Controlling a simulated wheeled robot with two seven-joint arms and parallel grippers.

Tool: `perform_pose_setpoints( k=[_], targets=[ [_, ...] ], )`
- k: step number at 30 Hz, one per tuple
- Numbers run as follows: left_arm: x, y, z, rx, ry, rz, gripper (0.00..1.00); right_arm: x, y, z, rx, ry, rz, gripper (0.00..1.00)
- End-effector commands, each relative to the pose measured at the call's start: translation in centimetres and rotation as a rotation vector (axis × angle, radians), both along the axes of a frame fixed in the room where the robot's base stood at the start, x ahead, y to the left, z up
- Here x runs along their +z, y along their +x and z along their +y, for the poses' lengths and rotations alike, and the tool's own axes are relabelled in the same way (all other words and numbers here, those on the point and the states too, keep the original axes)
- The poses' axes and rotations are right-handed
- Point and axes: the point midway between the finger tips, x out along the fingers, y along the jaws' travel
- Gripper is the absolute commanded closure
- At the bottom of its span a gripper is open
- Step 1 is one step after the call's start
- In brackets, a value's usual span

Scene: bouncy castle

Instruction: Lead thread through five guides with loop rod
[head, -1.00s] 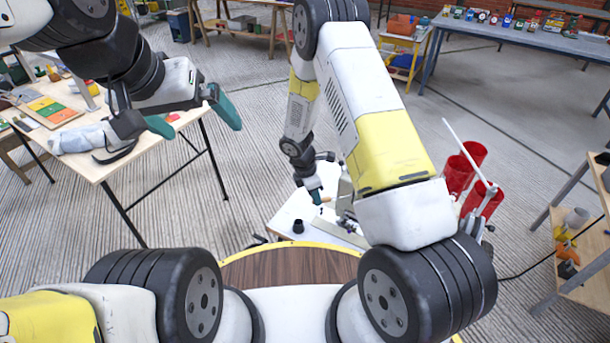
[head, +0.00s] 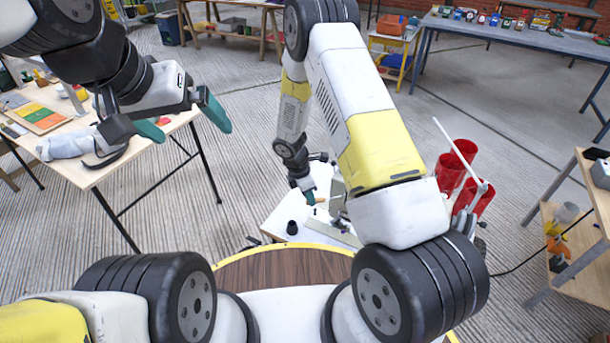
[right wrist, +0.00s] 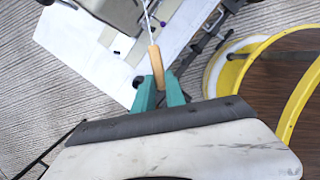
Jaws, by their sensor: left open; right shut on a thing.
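The loop rod has a wooden handle (right wrist: 156,66) and a thin pale shaft that runs up out of the top of the right wrist view. My right gripper (right wrist: 160,92) is shut on the lower end of the handle; in the head view it (head: 309,196) is low over a white table (head: 272,222). The table bears a grey-white machine (head: 338,190), partly hidden behind my right arm. My left gripper (head: 183,121) is open and empty at the left, above floor and table edge.
Red cylinders (head: 449,172) and a slanted white rod (head: 455,150) stand right of my right arm. A small black cone (head: 292,228) is on the white table's near part. A wooden table (head: 92,175) with a grey cloth bundle (head: 68,146) stands left; shelves (head: 568,230) stand right.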

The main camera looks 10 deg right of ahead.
Motion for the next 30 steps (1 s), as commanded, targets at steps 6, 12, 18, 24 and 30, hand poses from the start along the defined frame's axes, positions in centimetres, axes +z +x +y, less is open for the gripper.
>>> perform_pose_setpoints(
  k=[6,12,18,24,30],
  targets=[
    [0.0,0.0,0.0,0.000,0.000,0.000,0.00,0.1,-0.1,0.5,0.001,0.000,-0.001,1.00],
    [0.0,0.0,0.0,0.000,0.000,0.000,0.00,0.4,-0.6,2.3,0.002,0.000,0.000,1.00],
    [0.0,0.0,0.0,0.000,0.000,0.000,0.00,0.7,-1.2,4.2,0.002,0.001,0.000,1.00],
    [0.0,0.0,0.0,0.000,0.000,0.000,0.00,0.8,-1.4,4.8,0.000,0.000,0.000,1.00],
    [0.0,0.0,0.0,0.000,0.000,0.000,0.00,0.8,-1.3,4.8,0.000,0.000,0.000,1.00]
  ],
)
